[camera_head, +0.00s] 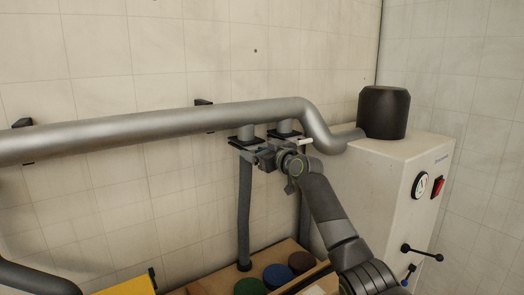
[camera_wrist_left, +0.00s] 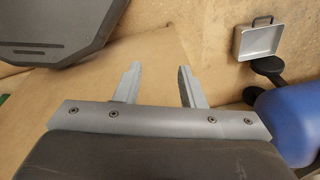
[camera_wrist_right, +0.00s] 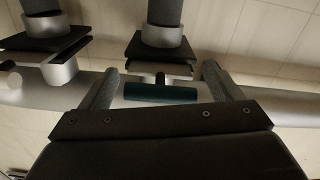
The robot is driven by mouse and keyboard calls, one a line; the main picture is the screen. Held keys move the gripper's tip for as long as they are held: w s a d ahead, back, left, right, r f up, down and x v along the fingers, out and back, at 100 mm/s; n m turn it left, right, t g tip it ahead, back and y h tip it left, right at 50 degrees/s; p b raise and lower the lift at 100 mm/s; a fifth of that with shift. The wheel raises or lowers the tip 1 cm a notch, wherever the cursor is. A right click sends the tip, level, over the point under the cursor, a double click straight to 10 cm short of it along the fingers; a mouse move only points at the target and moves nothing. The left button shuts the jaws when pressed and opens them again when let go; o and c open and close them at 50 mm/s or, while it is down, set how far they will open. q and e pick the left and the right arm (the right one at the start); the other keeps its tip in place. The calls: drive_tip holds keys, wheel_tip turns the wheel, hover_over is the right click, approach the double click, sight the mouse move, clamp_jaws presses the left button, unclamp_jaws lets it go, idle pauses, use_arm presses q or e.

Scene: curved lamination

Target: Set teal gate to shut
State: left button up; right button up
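The teal handle (camera_wrist_right: 160,92) of the teal gate shows in the right wrist view, a short dark teal bar in front of the gate's plates (camera_wrist_right: 160,68) on a grey pipe stub. My right gripper (camera_wrist_right: 159,70) is open, with one finger on each side of the teal handle and visible gaps to both. In the head view my right gripper (camera_head: 263,157) is at the left gate under the big pipe and hides the teal handle. The slide's position is unclear. My left gripper (camera_wrist_left: 159,68) is open and empty in the left wrist view; the head view does not show it.
A second gate with a white handle (camera_head: 305,141) is close on the right. The big grey pipe (camera_head: 170,124) runs above, to a pale machine (camera_head: 375,185). Green (camera_head: 249,286), blue (camera_head: 279,276) and brown (camera_head: 302,262) round things stand below.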

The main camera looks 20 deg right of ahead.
drive_tip(key=b+v, duration=0.5)
drive_tip(key=v, duration=1.2)
drive_tip(key=shift+s, duration=0.2)
drive_tip(key=shift+d, duration=0.1)
